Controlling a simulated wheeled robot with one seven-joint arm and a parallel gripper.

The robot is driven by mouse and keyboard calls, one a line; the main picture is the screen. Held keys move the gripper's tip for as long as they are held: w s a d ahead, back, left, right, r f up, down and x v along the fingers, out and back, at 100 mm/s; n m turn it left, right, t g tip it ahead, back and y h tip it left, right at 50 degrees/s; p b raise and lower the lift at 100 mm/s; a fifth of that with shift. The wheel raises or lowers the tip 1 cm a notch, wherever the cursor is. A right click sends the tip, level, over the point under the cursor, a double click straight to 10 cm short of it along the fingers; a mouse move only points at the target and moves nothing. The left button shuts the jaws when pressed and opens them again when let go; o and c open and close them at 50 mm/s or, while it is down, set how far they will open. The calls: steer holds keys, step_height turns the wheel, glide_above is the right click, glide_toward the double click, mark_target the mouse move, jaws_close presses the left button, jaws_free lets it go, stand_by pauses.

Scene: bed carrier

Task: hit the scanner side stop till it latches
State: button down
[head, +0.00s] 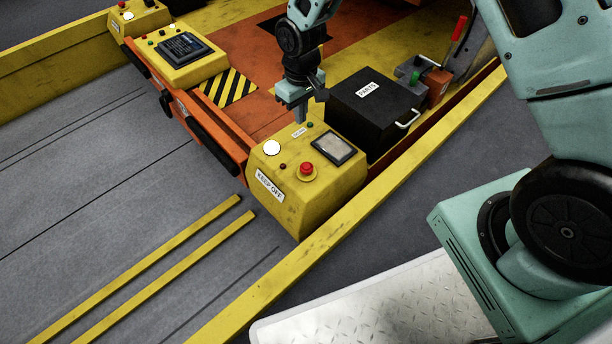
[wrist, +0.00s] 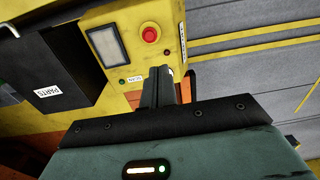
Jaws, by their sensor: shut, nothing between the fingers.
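The yellow scanner box (head: 320,190) stands at the near corner of the orange carrier, with a small label that seems to read SCAN. On its top is a red mushroom stop button (head: 306,169) on a yellow collar. I cannot tell from its height whether it is latched. The button also shows in the wrist view (wrist: 149,34), beyond my fingertips. My gripper (head: 301,118) is shut and empty, pointing down over the back edge of the box, near the label and behind the button. It is apart from the button. In the wrist view my fingers (wrist: 158,75) cover part of the box.
A yellow rail (head: 340,235) runs along the near side. Another yellow console (head: 181,52) stands further left.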

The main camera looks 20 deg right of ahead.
steer(key=b, duration=0.3)
glide_above(306, 166)
step_height(306, 166, down, 8)
steer(key=shift+w+p, duration=0.1)
steer(key=shift+p, duration=0.2)
step_height(306, 166, down, 14)
steer(key=b, duration=0.9)
steer(key=shift+f, duration=1.2)
step_height(306, 166, up, 15)
steer(key=p, duration=1)
steer(key=shift+r+p, duration=0.2)
steer(key=shift+p, duration=0.15)
steer(key=shift+w, duration=0.15)
